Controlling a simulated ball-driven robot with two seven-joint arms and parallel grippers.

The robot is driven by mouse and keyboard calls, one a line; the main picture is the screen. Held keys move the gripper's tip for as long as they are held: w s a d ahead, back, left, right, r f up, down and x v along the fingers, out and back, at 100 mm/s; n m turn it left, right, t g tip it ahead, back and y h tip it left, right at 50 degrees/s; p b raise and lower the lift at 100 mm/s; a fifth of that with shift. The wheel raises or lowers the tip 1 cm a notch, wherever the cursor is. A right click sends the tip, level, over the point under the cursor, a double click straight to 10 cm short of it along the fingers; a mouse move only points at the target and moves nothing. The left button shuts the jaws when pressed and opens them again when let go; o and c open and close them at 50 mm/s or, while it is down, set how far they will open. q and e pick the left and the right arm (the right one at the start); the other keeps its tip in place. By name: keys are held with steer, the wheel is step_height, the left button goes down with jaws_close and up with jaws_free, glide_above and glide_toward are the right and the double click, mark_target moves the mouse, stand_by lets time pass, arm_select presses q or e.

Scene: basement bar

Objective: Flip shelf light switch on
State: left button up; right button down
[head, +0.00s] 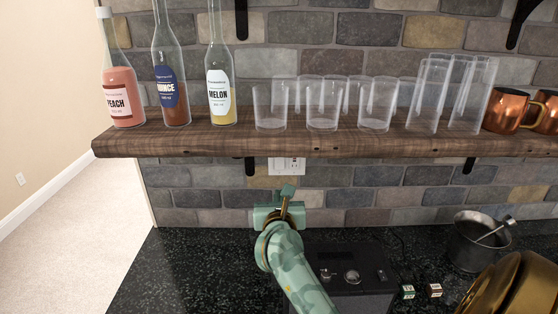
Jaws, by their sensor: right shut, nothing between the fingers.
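A white wall plate (284,165) is fixed to the stone-tiled wall just under the wooden shelf (330,144). It seems to carry a switch and outlet parts, but they are too small to tell whether the switch is up or down. My right gripper (287,190), green with brass-coloured parts, is shut and empty. Its tip shows just below the plate in the picture. I cannot tell whether it touches the plate or is in front of it. My left gripper is not in view.
Above, the shelf bears three syrup bottles (220,90), clear glasses (325,108) and copper mugs (507,110). On the black counter (190,270) stand a dark box with knobs (372,262), a metal pot (470,243), brass-coloured ware (520,285) and small blocks (433,290). The counter's left is clear.

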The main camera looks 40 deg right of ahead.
mark_target(279, 168)
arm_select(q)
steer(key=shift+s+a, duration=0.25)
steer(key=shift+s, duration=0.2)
arm_select(e)
steer(key=shift+w+d+r, duration=0.1)
steer(key=shift+r, duration=0.15)
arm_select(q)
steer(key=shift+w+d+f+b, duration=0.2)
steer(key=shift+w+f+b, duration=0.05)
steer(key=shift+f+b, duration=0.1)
arm_select(e)
steer(key=x, duration=1.4)
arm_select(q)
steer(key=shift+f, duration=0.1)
arm_select(e)
steer(key=shift+f, duration=0.1)
